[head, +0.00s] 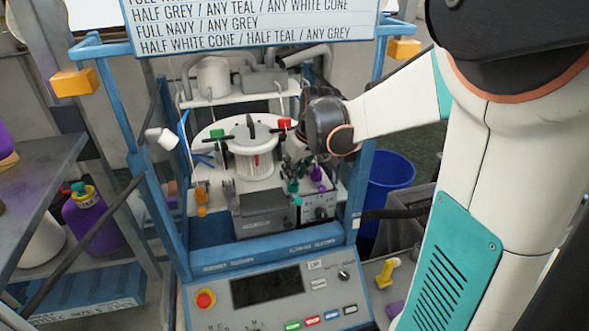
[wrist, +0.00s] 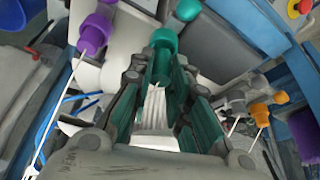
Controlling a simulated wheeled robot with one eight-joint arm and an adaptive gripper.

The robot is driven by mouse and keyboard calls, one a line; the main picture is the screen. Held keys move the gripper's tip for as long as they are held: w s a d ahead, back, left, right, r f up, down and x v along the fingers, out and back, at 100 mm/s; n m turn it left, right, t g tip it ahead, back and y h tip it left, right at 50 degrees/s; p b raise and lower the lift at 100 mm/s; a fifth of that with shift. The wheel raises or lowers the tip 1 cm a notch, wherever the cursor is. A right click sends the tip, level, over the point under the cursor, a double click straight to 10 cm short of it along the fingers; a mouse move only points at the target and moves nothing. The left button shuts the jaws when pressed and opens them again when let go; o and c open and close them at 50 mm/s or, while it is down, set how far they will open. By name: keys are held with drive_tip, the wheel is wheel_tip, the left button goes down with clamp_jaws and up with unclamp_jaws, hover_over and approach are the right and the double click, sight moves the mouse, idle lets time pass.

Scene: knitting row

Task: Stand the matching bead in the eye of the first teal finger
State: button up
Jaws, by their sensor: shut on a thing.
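My gripper (wrist: 162,75) has its two green-padded fingers closed around a teal piece (wrist: 162,48) with a wider round head, beyond the fingertips. I cannot tell whether this piece is the bead or part of a teal finger. A second teal knob (wrist: 187,9) is just beyond it, on the grey machine front. In the head view, my gripper (head: 296,160) is at the right side of the machine, just above a teal part (head: 293,186). The eye and any contact there are hidden.
A purple finger (wrist: 95,32) with a thin rod is left of my gripper; an orange one (wrist: 260,112) is on the other side. A white drum (head: 252,155) stands behind. The machine's blue frame (head: 361,190) is close on the right. A blue bin (head: 388,178) stands beyond it.

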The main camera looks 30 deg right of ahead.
drive_tip(key=shift+f+b, duration=0.85)
drive_tip(key=shift+f, duration=0.2)
idle(0.7)
drive_tip(key=o, duration=0.8)
drive_tip(key=shift+r, duration=0.1)
drive_tip(key=v, duration=0.7)
drive_tip(key=shift+s+r, duration=0.15)
drive_tip(key=shift+s, duration=0.05)
drive_tip(key=shift+a, duration=0.15)
